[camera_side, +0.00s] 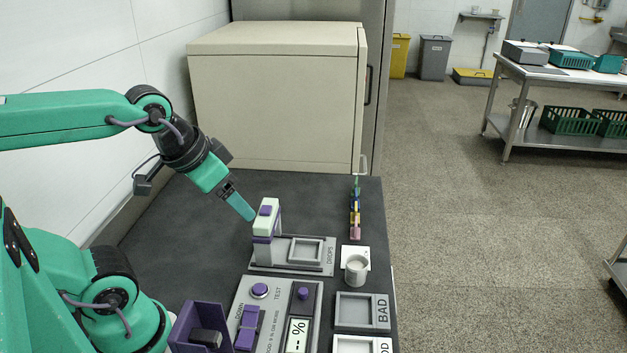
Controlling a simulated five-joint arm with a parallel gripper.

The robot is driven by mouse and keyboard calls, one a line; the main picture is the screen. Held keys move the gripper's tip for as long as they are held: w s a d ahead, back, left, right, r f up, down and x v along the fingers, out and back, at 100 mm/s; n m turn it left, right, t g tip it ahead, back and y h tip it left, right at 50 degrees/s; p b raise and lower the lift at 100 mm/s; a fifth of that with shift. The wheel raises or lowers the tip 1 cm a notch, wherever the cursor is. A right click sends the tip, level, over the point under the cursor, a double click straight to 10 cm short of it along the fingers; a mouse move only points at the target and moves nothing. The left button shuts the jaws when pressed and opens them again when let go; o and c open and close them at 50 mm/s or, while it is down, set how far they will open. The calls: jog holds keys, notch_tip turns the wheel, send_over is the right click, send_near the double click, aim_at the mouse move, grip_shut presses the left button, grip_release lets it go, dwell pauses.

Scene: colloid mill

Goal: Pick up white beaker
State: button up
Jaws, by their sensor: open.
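The white beaker (356,269) stands upright on the dark bench near its right edge, at the front of a small white square pad (355,255). My gripper (250,215) is in the air to the left of and above the beaker, pointing down and to the right. It is well apart from the beaker and holds nothing that I can see. The gap between its fingers is hard to make out from this side. Its tip is close to the pale green and purple top of the dropper device (266,222), and I cannot tell whether they touch.
The dropper device, with a grey tray marked DROPS (305,251), stands left of the beaker. A BAD tray (362,310) and a test panel (277,315) are in front. A colourful upright row (355,210) stands behind. A beige cabinet (275,95) closes off the back.

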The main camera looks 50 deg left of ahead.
jog(key=shift+w, duration=0.15)
jog(key=m+g, duration=0.6)
jog(key=m, duration=2.1)
send_over(357, 264)
jog(key=s+d, duration=0.2)
notch_tip(357, 264, down, 15)
jog(key=shift+w+a+f, duration=0.1)
jog(key=shift+f, duration=0.55)
jog(key=shift+w+a+f, duration=0.1)
jog(key=shift+f, duration=0.5)
jog(key=shift+f, duration=0.15)
jog(key=shift+a+f, duration=0.15)
jog(key=shift+f, duration=2.3)
jog(key=shift+c, duration=0.4)
jog(key=c, duration=1)
